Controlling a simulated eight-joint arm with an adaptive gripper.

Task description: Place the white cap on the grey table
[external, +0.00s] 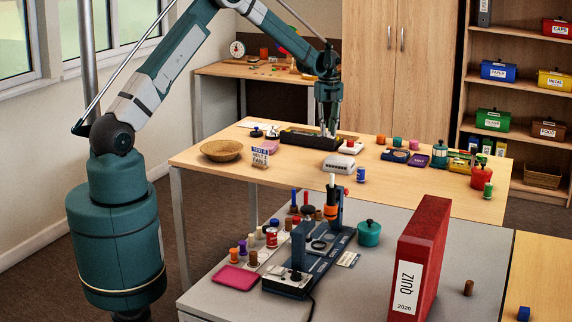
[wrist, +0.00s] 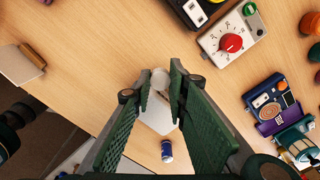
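My gripper (external: 328,128) hangs over the far wooden table in the external view, above the black tray. In the wrist view its two fingertips (wrist: 161,84) are close together on either side of a small round white cap (wrist: 160,77). In the external view the cap cannot be made out.
On the grey table are a red QUIZ binder (external: 420,258), a dark blue device (external: 310,262), a teal pot (external: 369,233) and a pink tray (external: 236,277). A brown cylinder (external: 468,288) stands at right. A white device (external: 338,164) and blue can (external: 361,174) sit on the wooden table.

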